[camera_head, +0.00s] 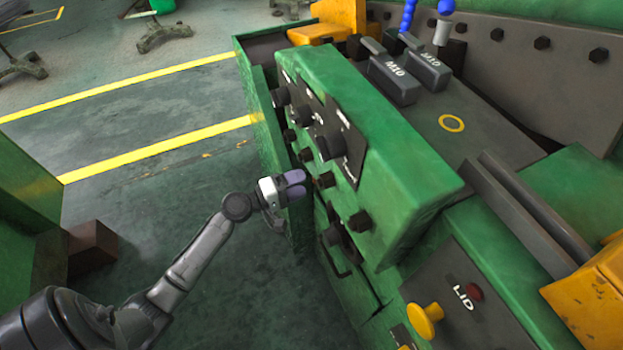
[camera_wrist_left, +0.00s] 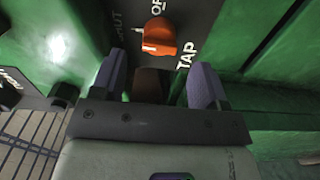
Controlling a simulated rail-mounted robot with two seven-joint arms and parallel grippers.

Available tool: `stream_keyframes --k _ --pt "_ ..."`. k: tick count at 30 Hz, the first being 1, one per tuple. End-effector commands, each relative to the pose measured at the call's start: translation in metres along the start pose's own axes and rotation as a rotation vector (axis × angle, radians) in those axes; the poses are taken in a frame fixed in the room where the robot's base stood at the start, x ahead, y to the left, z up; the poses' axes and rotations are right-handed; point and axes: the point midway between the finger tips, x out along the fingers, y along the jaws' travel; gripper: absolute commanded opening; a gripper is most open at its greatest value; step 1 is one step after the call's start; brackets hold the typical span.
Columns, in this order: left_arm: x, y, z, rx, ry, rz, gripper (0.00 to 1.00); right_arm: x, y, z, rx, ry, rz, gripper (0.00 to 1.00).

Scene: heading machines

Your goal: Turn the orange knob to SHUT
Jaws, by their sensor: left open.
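The orange knob (camera_wrist_left: 158,37) shows in the left wrist view on a dark plate, just beyond the fingertips and near the middle between them. It has a white mark at its lower left. The plate carries TAP, a partly cut-off OP... word and a faint word ending in UT at the upper left. My left gripper (camera_wrist_left: 158,78) is open, its two purple fingers apart with the knob outside them. In the head view my left gripper (camera_head: 292,187) is close to the front of the green machine and hides the knob. My right gripper is not in view.
The green machine's front panel (camera_head: 405,205) carries several black knobs beside my left gripper. A yellow knob (camera_head: 425,319) sits by the LID label at the lower right. A brown block (camera_head: 92,247) stands on the left. The floor between is open.

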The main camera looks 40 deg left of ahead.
Motion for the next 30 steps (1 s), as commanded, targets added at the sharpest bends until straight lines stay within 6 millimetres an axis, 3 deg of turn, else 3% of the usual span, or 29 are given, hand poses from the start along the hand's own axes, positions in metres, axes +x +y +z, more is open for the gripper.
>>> stream_keyframes --k 6,13,19,30 --pt "-0.043 -0.001 0.000 0.001 0.000 -0.002 0.68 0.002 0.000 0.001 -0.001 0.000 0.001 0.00" --pt "-0.073 -0.001 0.000 0.000 0.000 -0.001 0.68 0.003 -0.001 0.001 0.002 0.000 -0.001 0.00" --pt "-0.084 0.000 0.000 0.001 -0.002 0.000 0.68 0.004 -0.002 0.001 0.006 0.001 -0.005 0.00" --pt "-0.086 0.000 0.000 0.001 -0.001 0.000 0.68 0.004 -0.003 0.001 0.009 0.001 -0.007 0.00"
